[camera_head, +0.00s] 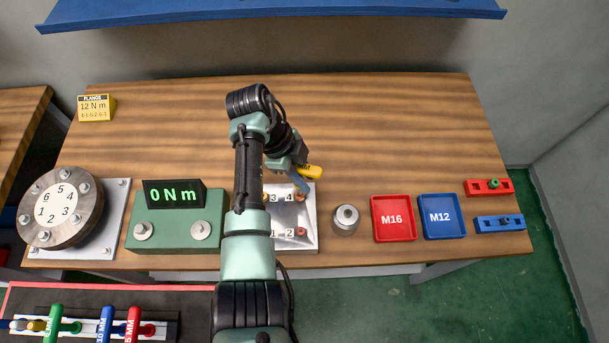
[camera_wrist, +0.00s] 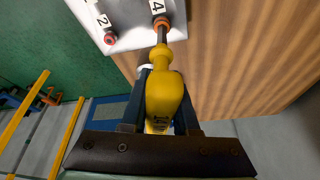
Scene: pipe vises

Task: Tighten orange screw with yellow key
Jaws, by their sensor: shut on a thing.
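My gripper (camera_head: 301,168) is shut on the yellow key (camera_head: 312,172), which also shows between the fingers in the wrist view (camera_wrist: 163,95). The key's dark shaft points at the orange screw (camera_wrist: 162,22) beside label 4 on the metal plate (camera_wrist: 130,12). The shaft tip appears to meet the screw head; I cannot tell how deep it sits. In the head view the orange screw (camera_head: 300,196) is at the plate's upper right. A red screw (camera_wrist: 109,39) sits beside label 2. My arm hides the plate's left part.
A green box (camera_head: 170,232) with display (camera_head: 174,194) reading 0 N m stands left of my arm. Right of the plate are a metal cylinder (camera_head: 346,219), a red M16 tray (camera_head: 394,240) and a blue M12 tray (camera_head: 443,237). The table's back is mostly clear.

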